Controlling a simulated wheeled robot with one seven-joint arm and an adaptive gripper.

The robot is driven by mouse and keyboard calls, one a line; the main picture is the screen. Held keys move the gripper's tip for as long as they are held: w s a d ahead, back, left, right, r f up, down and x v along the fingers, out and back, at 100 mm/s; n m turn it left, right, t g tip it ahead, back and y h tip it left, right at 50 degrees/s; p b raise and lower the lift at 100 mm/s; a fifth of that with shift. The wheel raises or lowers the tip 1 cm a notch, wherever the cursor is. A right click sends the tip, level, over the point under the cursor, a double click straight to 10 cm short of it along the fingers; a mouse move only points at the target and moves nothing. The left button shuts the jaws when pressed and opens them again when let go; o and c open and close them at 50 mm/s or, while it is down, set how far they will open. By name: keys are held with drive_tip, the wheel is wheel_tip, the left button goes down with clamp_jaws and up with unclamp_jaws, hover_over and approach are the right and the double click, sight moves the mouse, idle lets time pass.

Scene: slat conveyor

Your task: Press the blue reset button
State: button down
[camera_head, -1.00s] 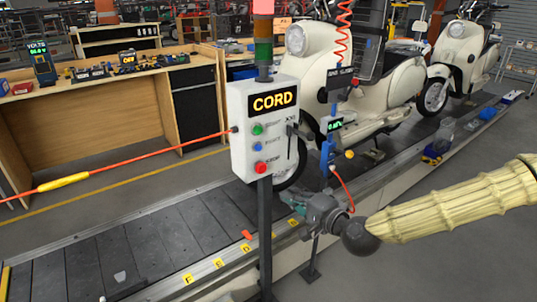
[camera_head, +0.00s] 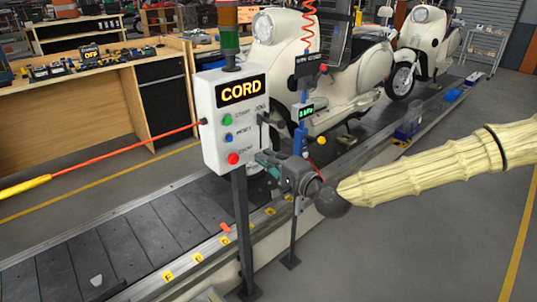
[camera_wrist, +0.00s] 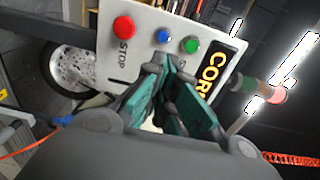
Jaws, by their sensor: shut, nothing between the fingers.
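The blue reset button (camera_head: 229,137) sits on the front of a white control box marked CORD (camera_head: 212,150), between a green button (camera_head: 227,120) above and a red stop button (camera_head: 233,158) below. In the wrist view the blue button (camera_wrist: 163,36) shows between the red and green ones, just beyond my fingertips. My gripper (camera_head: 263,160) is shut and empty, just right of the box's lower edge in the head view. In the wrist view its green fingers (camera_wrist: 162,62) point at the box face. Whether they touch it cannot be told.
A dark post (camera_head: 242,230) carries the box. A stack light (camera_head: 229,30) stands on top, and a red cord (camera_head: 130,160) runs left from it. A cream scooter (camera_head: 330,70) and a slat conveyor (camera_head: 100,250) lie behind. A thin blue tool stand (camera_head: 300,135) is close by my gripper.

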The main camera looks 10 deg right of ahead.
drive_tip(key=p, duration=0.3)
approach(232, 136)
drive_tip(key=x, duration=0.4)
drive_tip(key=shift+w+a+r, duration=0.1)
drive_tip(key=shift+w+a, duration=0.1)
drive_tip(key=shift+w, duration=0.1)
drive_tip(key=shift+w+a, duration=0.25)
drive_tip(key=shift+w, duration=0.05)
